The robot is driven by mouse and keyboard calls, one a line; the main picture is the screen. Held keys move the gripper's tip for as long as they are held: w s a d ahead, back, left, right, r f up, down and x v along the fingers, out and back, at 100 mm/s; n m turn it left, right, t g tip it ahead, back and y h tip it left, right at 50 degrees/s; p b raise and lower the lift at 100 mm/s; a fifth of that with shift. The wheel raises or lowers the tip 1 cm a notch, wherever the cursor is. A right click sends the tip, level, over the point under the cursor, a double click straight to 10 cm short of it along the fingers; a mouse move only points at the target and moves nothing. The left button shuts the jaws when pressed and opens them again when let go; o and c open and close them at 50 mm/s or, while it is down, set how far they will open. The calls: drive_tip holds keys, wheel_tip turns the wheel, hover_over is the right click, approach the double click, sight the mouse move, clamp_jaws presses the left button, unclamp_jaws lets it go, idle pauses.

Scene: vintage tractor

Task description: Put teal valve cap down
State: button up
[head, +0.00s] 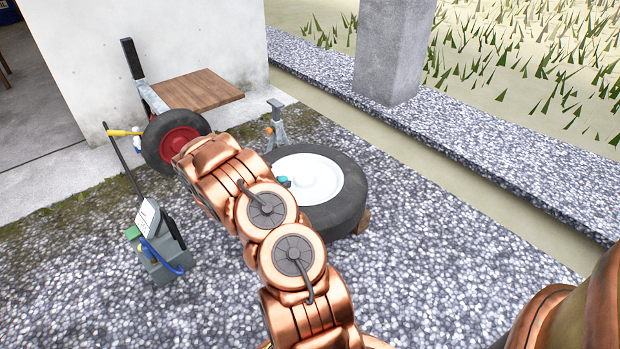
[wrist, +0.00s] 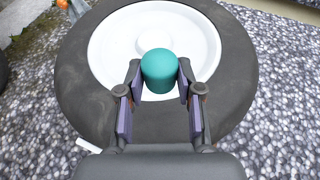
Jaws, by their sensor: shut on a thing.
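The teal valve cap (wrist: 159,71) is a small teal cylinder held between the fingertips of my gripper (wrist: 159,78) in the wrist view. My gripper is shut on it. Behind the cap in that view is the white rim of a wheel lying flat, with a dark tire (wrist: 85,65) around it. In the head view a bit of the teal cap (head: 283,181) shows at the left edge of the white wheel rim (head: 312,178). My arm hides most of the gripper there. I cannot tell whether the cap touches the wheel.
A red-hubbed wheel (head: 178,141) stands left of my arm by a wooden board (head: 199,90). A jack stand (head: 277,124) is behind the flat tire. A grey device (head: 157,255) with a blue hose stands at left. A concrete pillar (head: 393,50) rises behind. Gravel at right is clear.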

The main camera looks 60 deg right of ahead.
drive_tip(key=s+d+f, duration=0.1)
drive_tip(key=s+f, duration=0.1)
drive_tip(key=s+d+f+m+g, duration=0.1)
drive_tip(key=s+f, duration=0.1)
drive_tip(key=s+d+f+m+g, duration=0.1)
drive_tip(key=s+f, duration=0.2)
drive_tip(key=shift+d, duration=0.15)
drive_tip(key=shift+d+f, duration=0.25)
drive_tip(key=b, duration=0.4)
hover_over(307, 186)
drive_tip(key=shift+f, duration=0.65)
drive_tip(key=shift+f+b, duration=0.75)
drive_tip(key=shift+f, duration=0.9)
drive_tip(key=shift+f, duration=0.15)
drive_tip(key=o, duration=0.8)
